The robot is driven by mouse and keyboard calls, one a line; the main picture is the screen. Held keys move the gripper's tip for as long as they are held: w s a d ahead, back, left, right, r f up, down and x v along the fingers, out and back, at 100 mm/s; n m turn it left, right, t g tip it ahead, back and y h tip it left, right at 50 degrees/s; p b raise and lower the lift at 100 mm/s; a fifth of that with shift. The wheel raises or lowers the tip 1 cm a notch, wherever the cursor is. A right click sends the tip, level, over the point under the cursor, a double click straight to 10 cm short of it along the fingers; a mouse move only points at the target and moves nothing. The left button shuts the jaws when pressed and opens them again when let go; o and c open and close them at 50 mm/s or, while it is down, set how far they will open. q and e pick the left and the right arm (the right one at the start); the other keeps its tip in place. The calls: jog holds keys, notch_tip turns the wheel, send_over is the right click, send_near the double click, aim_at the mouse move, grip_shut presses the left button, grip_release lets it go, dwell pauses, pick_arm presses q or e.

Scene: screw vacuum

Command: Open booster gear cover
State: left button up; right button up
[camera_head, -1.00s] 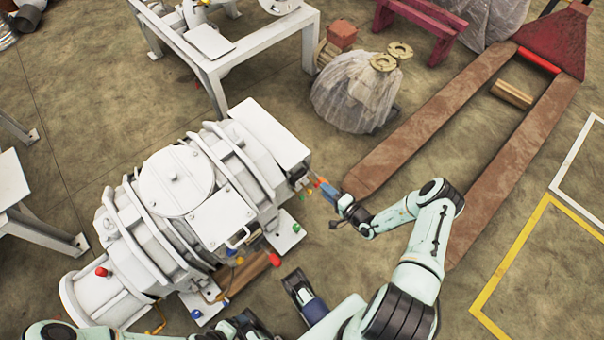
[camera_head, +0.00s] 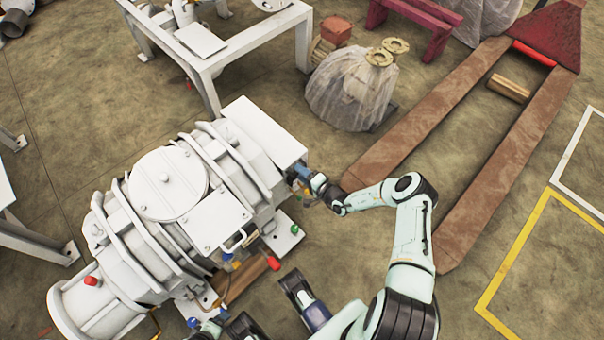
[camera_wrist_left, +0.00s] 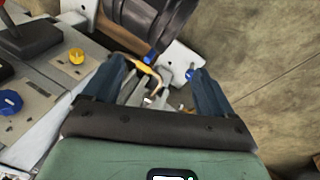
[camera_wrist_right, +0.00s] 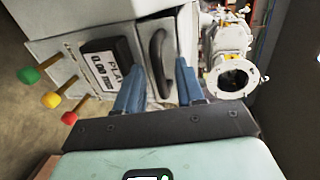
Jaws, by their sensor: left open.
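The booster gear cover (camera_wrist_right: 189,35) is a pale panel with a black curved handle (camera_wrist_right: 160,60) in the right wrist view. My right gripper (camera_wrist_right: 162,88) has its blue fingers partly apart on either side of the handle; whether they touch it is unclear. In the head view this gripper (camera_head: 303,172) is at the right end of the white booster machine (camera_head: 190,205), where the handle is hard to make out. My left gripper (camera_wrist_left: 155,75) is open in the left wrist view, above small machine fittings, with nothing clearly held.
A black display (camera_wrist_right: 105,62) and green, yellow and red knobs (camera_wrist_right: 50,100) sit beside the cover. A rusty pallet jack (camera_head: 440,115) and a wrapped bundle (camera_head: 350,90) stand to the right. A white frame table (camera_head: 225,62) is behind.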

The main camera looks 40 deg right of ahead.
grip_shut()
jog(key=shift+r, duration=0.1)
